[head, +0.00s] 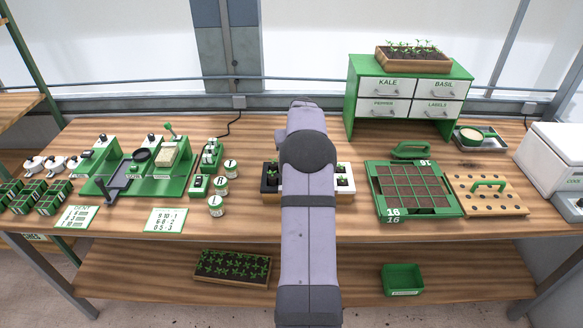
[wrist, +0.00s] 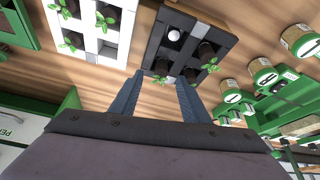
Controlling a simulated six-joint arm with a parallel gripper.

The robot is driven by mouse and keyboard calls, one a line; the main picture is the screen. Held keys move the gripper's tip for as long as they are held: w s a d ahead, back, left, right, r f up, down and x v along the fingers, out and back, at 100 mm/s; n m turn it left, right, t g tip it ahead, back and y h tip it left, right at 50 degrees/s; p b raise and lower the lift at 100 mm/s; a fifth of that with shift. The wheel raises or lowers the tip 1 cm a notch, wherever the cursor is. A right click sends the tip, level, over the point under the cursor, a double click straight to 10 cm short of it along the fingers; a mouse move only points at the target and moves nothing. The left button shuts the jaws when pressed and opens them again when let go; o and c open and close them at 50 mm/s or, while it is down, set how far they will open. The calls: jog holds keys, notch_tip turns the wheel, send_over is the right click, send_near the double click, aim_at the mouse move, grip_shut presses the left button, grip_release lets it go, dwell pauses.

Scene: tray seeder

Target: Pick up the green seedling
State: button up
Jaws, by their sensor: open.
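Several small green seedlings stand in dark plugs in a black holder (wrist: 186,52) and a white holder (wrist: 92,42). One green seedling (wrist: 160,78) at a corner of the black holder appears between my fingertips in the wrist view; I cannot tell the height gap. Another seedling (wrist: 211,66) is to its right, and a white round thing (wrist: 173,35) sits in another cell. My gripper (wrist: 160,82) is open, with nothing visibly held. In the head view my arm hides the gripper and part of both holders; the black holder (head: 265,187) shows at its left, the white one (head: 344,189) at its right.
Labelled cans (head: 216,205) and a green station (head: 150,170) stand to the left. A green grid tray (head: 412,212) and a wooden board with holes (head: 487,208) lie to the right. A green drawer cabinet (head: 360,68) stands behind. Bare wood shows at the table's front.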

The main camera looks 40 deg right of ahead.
jog(key=shift+w+p+x, duration=0.2)
jog(key=shift+p+x, duration=1.2)
jog(key=shift+x, duration=1.1)
jog(key=shift+r, duration=0.1)
grip_shut()
